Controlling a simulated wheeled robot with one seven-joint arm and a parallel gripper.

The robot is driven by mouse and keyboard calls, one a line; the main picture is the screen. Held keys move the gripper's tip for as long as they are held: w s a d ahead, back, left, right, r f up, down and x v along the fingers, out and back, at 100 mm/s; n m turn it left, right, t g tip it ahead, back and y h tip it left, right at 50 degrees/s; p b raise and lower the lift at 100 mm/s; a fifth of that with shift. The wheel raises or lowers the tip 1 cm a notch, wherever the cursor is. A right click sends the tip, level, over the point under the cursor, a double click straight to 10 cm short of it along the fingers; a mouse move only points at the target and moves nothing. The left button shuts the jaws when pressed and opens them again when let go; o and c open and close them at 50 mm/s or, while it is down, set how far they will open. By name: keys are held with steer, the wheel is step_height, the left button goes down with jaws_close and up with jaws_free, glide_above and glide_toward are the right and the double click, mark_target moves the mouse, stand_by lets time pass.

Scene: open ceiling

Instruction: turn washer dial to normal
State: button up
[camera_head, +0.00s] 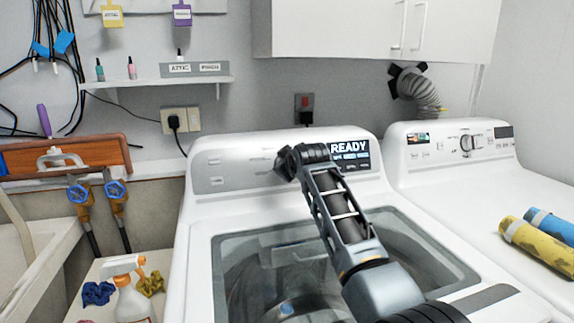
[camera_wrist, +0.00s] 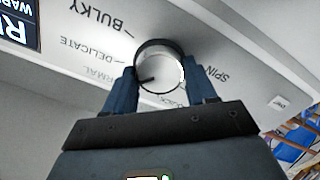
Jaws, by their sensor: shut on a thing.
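The washer (camera_head: 196,225) stands in the middle of the head view, its control panel (camera_head: 228,172) along the back. My gripper (camera_head: 288,162) is at that panel, left of the lit READY display (camera_head: 349,148), and hides the dial there. In the wrist view the round silver dial (camera_wrist: 164,60) sits between the fingers of my gripper (camera_wrist: 160,80), which is shut on it. A dark pointer mark lies at the dial's lower left, roughly toward a partly hidden label ending in "RMAL" (camera_wrist: 96,76). BULKY, DELICATE and SPIN labels also show. Another label below the dial is partly covered.
A second white machine with its own dial (camera_head: 468,143) stands to the right, with yellow (camera_head: 535,240) and blue (camera_head: 552,226) rolls on top. A spray bottle (camera_head: 132,292) and cloths are at lower left. A small shelf (camera_head: 155,82) and white cabinet (camera_head: 365,30) are above.

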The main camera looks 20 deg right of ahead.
steer(key=shift+n, duration=1.7)
steer(key=shift+a, duration=0.1)
steer(key=o, duration=1.1)
steer(key=shift+c, duration=0.2)
steer(key=shift+s, duration=0.1)
steer(key=v, duration=0.7)
steer(key=shift+s+b, duration=0.3)
steer(key=shift+s, duration=0.05)
